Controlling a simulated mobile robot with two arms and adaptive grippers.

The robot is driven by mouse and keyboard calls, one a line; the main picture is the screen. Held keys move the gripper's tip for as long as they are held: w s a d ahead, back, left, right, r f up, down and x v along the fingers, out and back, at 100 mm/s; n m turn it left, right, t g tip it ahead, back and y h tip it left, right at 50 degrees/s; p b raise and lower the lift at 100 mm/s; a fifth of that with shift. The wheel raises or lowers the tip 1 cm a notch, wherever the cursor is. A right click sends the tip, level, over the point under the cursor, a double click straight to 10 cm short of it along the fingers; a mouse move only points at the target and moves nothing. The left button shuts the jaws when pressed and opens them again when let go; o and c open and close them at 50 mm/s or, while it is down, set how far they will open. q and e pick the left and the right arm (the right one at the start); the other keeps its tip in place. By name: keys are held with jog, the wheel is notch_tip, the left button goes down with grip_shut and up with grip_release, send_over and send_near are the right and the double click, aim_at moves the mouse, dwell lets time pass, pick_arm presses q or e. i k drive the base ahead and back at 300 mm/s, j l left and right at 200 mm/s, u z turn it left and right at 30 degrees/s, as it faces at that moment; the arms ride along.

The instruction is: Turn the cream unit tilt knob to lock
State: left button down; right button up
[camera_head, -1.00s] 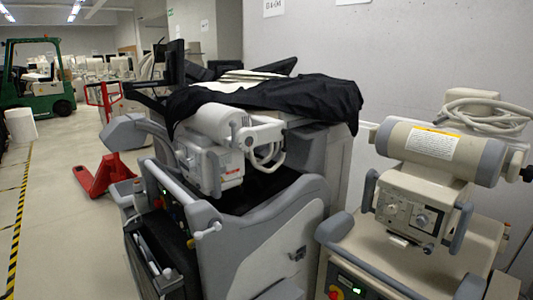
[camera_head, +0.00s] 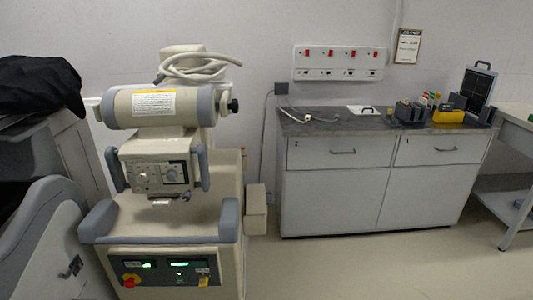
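The cream unit (camera_head: 172,215) stands left of the middle against the wall, facing me. Its horizontal cylinder head (camera_head: 155,107) has grey end caps and a white and yellow label. A black knob (camera_head: 233,105) sticks out from the right end of the cylinder. Below is a box with a control panel (camera_head: 160,176) that carries small round dials, with a grey handle on each side. I cannot tell from here which one is the tilt knob or how it is set. Neither of my grippers is in view.
A grey machine (camera_head: 45,240) under a black cover (camera_head: 38,82) stands close at the left. A grey cabinet (camera_head: 335,190) with a cluttered top stands at the right, and a table (camera_head: 515,135) at the far right. The floor (camera_head: 370,270) before the cabinet is clear.

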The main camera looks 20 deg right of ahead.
aim_at(234, 105)
jog(key=z, duration=0.25)
jog(key=i+j+z, duration=0.1)
jog(key=j, duration=0.45)
jog(key=i+j+z, duration=0.15)
jog(key=j, duration=0.45)
jog(key=j+z, duration=0.1)
jog(key=j, duration=0.45)
jog(key=l+u, duration=0.15)
jog(key=l, duration=0.75)
jog(key=l+u, duration=0.2)
jog(key=l, duration=0.75)
jog(key=l+u, duration=0.15)
jog(key=l, duration=0.75)
jog(key=i+l, duration=0.15)
jog(key=l, duration=0.25)
jog(key=i+l, duration=0.15)
jog(key=l, duration=0.2)
jog(key=i+l+u, duration=0.1)
jog(key=l, duration=0.3)
jog(key=i, duration=0.05)
